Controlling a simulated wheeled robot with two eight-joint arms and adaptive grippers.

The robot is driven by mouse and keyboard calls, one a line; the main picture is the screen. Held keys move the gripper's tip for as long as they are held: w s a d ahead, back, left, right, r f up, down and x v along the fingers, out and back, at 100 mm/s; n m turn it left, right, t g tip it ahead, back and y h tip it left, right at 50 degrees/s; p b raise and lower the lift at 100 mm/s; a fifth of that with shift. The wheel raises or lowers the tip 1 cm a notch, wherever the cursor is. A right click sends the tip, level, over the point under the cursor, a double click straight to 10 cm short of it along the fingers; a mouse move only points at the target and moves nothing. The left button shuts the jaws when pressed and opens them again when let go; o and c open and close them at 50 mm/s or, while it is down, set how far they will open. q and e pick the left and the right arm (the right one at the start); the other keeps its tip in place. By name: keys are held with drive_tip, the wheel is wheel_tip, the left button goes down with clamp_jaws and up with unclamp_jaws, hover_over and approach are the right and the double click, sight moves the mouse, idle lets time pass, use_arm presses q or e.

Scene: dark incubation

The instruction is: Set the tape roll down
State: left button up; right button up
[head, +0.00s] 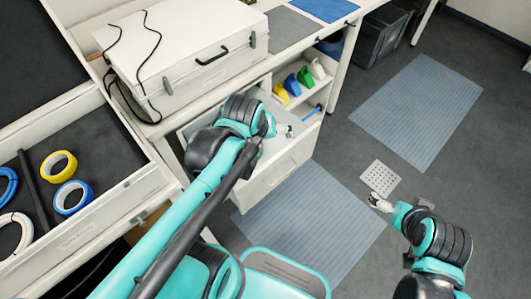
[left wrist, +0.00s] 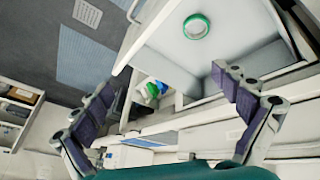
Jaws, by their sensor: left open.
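A green tape roll (left wrist: 196,26) lies flat on the pale floor of an open drawer (left wrist: 160,34) in the left wrist view. My left gripper (left wrist: 163,84) is open, its two dark-padded fingers wide apart with nothing between them. The roll is beyond the fingertips, apart from them. In the head view my left gripper (head: 285,130) is over the open drawer under the bench, and my arm hides the roll there. My right gripper (head: 378,202) is out over the floor at the right, too small to tell its jaws.
A white case (head: 185,55) with black cables stands on the bench. Another open drawer (head: 120,195) at the left holds yellow (head: 58,153) and blue-and-yellow (head: 64,207) rolls. Coloured bins (head: 292,84) sit on a shelf behind the drawer. Blue mats (head: 417,112) lie on the floor.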

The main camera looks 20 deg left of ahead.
use_arm(q)
drive_tip(key=s+m, duration=0.1)
drive_tip(key=m, duration=0.1)
drive_tip(key=s+d+m+t, duration=0.1)
drive_tip(key=s+m, duration=0.1)
drive_tip(key=s+d+m, duration=0.1)
drive_tip(key=s, duration=0.1)
drive_tip(key=shift+s+d+m+t, duration=0.15)
drive_tip(key=shift+d+m+t, duration=0.15)
drive_tip(key=shift+m, duration=0.1)
idle(0.8)
